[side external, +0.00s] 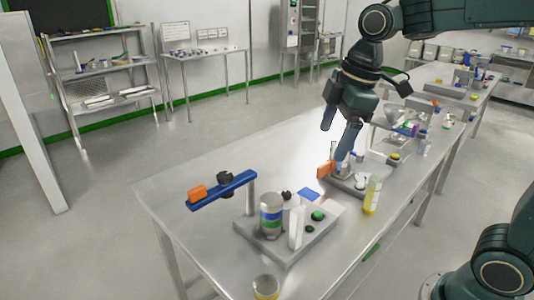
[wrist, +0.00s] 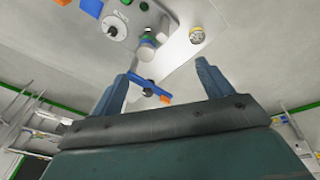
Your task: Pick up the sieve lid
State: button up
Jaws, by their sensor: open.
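A pale round disc with a black knob (wrist: 113,29) looks like the sieve lid. It lies at the top left of the wrist view, beyond the fingertips. In the side view only its black knob (side external: 286,195) shows clearly, behind a banded cylinder (side external: 271,216). My gripper (side external: 335,145) is open and empty, pointing down over the far station, right of and beyond the lid. In the wrist view its two fingers (wrist: 165,72) stand wide apart with nothing gripped between them.
The near station has a blue bar (side external: 222,189) with an orange end, a white bottle (side external: 297,228) and a blue pad (side external: 308,194). An orange block (side external: 326,169) and a yellow vial (side external: 372,195) are near my gripper. The table's left part (side external: 200,165) is clear.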

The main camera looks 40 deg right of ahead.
jog(key=w+f+n+g, duration=0.1)
jog(key=w+f+n, duration=0.3)
jog(key=w, duration=0.3)
jog(key=w+f+n+g, duration=0.1)
jog(key=w+f+n, duration=0.2)
jog(key=w+n, duration=0.2)
jog(key=shift+w+a+f+n+g, duration=0.35)
jog(key=shift+w+a+n+g, duration=0.05)
jog(key=shift+w, duration=0.6)
jog(key=shift+f, duration=0.1)
send_over(272, 199)
jog(key=d, duration=0.1)
jog(key=shift+f, duration=4.15)
jog(key=shift+w+a+f, duration=0.1)
jog(key=shift+a+f, duration=0.1)
jog(key=shift+f, duration=1.1)
jog(key=shift+a+f, duration=0.2)
jog(key=shift+f, duration=1.05)
